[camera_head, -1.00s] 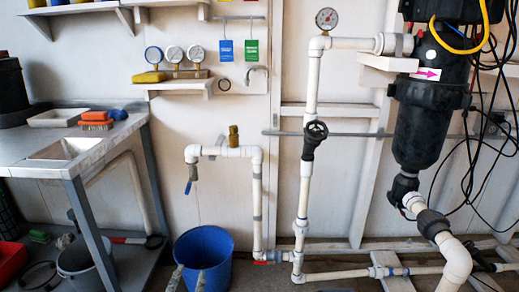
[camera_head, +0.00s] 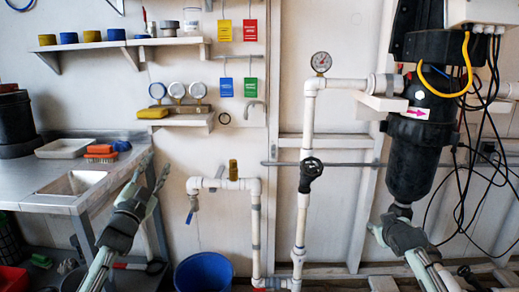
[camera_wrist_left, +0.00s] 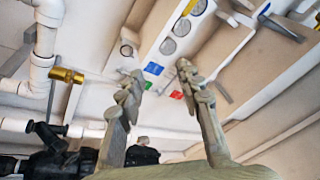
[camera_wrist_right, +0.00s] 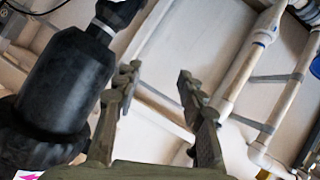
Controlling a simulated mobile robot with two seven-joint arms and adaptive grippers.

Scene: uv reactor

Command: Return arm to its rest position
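My left gripper (camera_head: 152,176) is raised in front of the sink bench's right end in the head view. Its two fingers stand apart, with nothing between them, in the left wrist view (camera_wrist_left: 158,80). My right gripper (camera_head: 384,226) is at the lower right, in front of the pipework under the black UV reactor housing (camera_head: 415,145). In the right wrist view its fingers (camera_wrist_right: 158,78) are apart and empty, with the black housing (camera_wrist_right: 65,85) to their left. I cannot tell whether the right gripper touches the pipe behind it.
White pipework with a black-handled valve (camera_head: 310,172) and a gauge (camera_head: 321,62) runs along the wall. A blue bucket (camera_head: 204,272) stands on the floor. The metal sink bench (camera_head: 50,203) is at left. Black cables (camera_head: 487,170) hang at right.

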